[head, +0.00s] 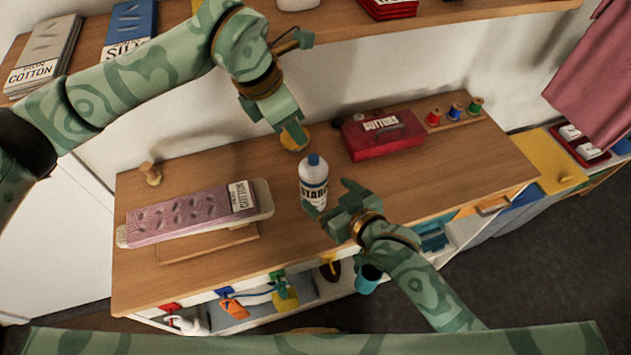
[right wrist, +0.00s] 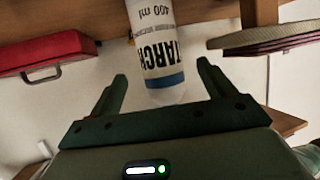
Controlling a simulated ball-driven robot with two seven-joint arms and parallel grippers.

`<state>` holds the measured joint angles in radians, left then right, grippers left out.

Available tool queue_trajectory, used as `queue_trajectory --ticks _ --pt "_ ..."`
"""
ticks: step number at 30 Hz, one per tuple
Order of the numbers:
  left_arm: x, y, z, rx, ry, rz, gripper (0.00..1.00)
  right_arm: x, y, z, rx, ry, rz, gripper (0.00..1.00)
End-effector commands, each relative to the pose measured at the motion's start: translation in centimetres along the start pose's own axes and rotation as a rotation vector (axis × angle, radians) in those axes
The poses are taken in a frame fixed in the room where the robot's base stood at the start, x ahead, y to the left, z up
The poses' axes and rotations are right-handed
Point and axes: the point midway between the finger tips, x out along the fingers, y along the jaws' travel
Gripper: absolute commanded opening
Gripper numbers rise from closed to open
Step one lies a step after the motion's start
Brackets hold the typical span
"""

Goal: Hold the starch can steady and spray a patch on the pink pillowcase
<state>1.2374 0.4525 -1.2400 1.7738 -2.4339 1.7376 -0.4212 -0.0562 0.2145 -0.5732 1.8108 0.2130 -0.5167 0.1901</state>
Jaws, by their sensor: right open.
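The starch can (head: 313,185), white with a blue cap and blue band, stands upright on the wooden worktop. The pink wrinkled pillowcase (head: 185,213), with a COTTON label, lies on a pale padded board at the left. My right gripper (head: 328,197) is open at the can's right side. In the right wrist view the can (right wrist: 158,50) appears upside down, ahead of and between the open fingers (right wrist: 160,85). My left gripper (head: 293,132) points down behind the can, apart from it; its jaw opening is unclear.
A yellow round object (head: 300,140) is partly hidden behind my left gripper. A red BUTTONS box (head: 383,133) and several thread spools (head: 455,110) stand at the back right. A wooden spool-like piece (head: 150,173) stands behind the board. The worktop between pillowcase and can is clear.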

Motion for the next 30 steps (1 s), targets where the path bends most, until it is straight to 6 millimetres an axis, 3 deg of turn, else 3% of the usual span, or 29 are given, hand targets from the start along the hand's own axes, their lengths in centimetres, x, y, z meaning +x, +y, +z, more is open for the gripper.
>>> queue_trajectory --ticks 3,10,15,23,30 --pt "0.0 0.0 0.0 0.0 0.0 0.0 0.36 2.8 0.0 -0.1 -0.001 0.001 -0.001 0.82" --pt "0.0 0.0 0.0 0.0 0.0 0.0 0.36 6.5 0.0 0.0 -0.001 -0.001 0.001 0.82" --pt "0.0 0.0 0.0 0.0 0.0 0.0 0.36 7.5 0.0 0.0 -0.001 -0.001 0.0 0.82" --pt "0.0 0.0 0.0 0.0 0.0 0.0 0.36 7.6 0.0 0.1 -0.001 -0.001 0.0 0.82" --pt "0.0 0.0 0.0 0.0 0.0 0.0 0.36 7.6 0.0 0.1 -0.001 -0.001 0.0 0.19"
